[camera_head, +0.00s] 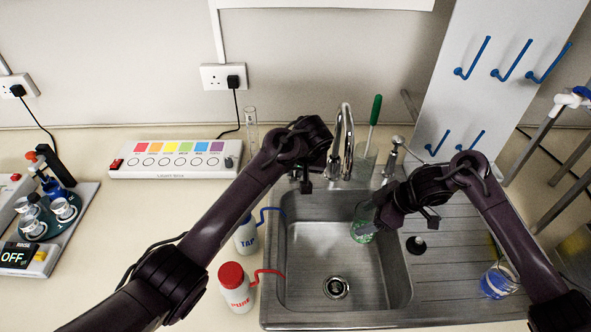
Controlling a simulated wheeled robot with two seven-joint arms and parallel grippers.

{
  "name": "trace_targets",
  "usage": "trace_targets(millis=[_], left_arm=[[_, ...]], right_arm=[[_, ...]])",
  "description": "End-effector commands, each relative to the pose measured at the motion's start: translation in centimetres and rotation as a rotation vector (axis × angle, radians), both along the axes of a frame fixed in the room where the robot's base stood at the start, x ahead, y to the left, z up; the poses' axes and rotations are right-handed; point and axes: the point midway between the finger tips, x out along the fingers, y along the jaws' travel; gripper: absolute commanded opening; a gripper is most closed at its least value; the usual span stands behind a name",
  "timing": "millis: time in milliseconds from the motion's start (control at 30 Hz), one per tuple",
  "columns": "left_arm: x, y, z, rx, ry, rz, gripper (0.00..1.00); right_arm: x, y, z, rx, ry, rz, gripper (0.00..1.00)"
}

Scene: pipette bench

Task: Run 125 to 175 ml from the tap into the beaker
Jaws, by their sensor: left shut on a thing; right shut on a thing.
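The chrome tap (347,135) has a curved spout over the back of the metal sink (400,285). My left gripper (306,184) is shut beside the left of the tap's base, apparently on a tap handle that my arm mostly hides. My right gripper (372,213) is shut on the clear beaker (363,232) with green markings. It holds the beaker over the right part of the basin, in front and to the right of the spout. No water stream is visible, and the level in the beaker cannot be read.
A TAP wash bottle (246,238) and a red-capped PURE wash bottle (235,287) stand left of the sink. A green-handled brush (375,110) stands behind it. A blue-marked beaker (497,282) and a black stopper (416,244) are on the drainer. A pegboard (490,100) rises at the back right.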

Motion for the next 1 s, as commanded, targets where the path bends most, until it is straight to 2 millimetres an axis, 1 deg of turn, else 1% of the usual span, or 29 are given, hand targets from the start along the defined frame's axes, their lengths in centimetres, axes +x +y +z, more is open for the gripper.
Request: trace_targets(millis=[267,467,667,1000], left_arm=[[0.0,0.0,0.0,-0.001,-0.001,-0.001,0.00],[0.0,0.4,0.0,-0.002,0.000,-0.043,0.00],[0.1,1.4,0.0,-0.003,0.000,-0.153,0.00],[0.7,3.7,0.0,-0.003,-0.001,-0.409,0.00]], right_arm=[[0.0,0.0,0.0,0.000,0.000,0.000,0.35],[0.0,0.0,0.0,0.000,0.000,0.000,0.35],[0.0,0.0,0.0,0.001,0.000,0.000,0.35],[0.0,0.0,0.0,0.001,0.000,0.000,0.35]])
